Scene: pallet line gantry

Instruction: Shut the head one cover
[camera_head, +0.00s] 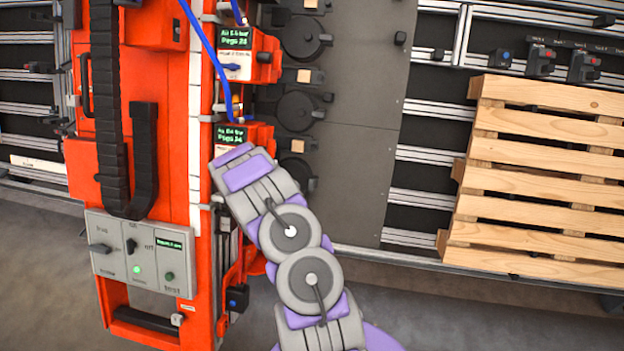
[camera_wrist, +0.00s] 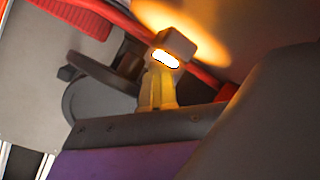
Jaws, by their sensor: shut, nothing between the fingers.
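In the head view, several nailing heads stand in a column on the red gantry, with dark round covers such as the upper one (camera_head: 304,38) and the middle one (camera_head: 296,111). The lowest round cover (camera_head: 299,174) is partly behind my arm. I cannot read which is head one. In the wrist view, a dark round cover (camera_wrist: 92,98) shows with a dark flap-like piece (camera_wrist: 103,72) above it, seemingly raised. My gripper (camera_wrist: 205,112) fills the lower part of the wrist view, shut and empty, close to the cover; contact is unclear. My arm hides its fingertips in the head view.
A grey control box (camera_head: 140,252) with knobs and a green light sits low on the red gantry (camera_head: 165,110). Blue hoses (camera_head: 207,50) hang near the displays. A wooden pallet (camera_head: 545,180) stands at right. A small lamp (camera_wrist: 174,46) glows near my gripper.

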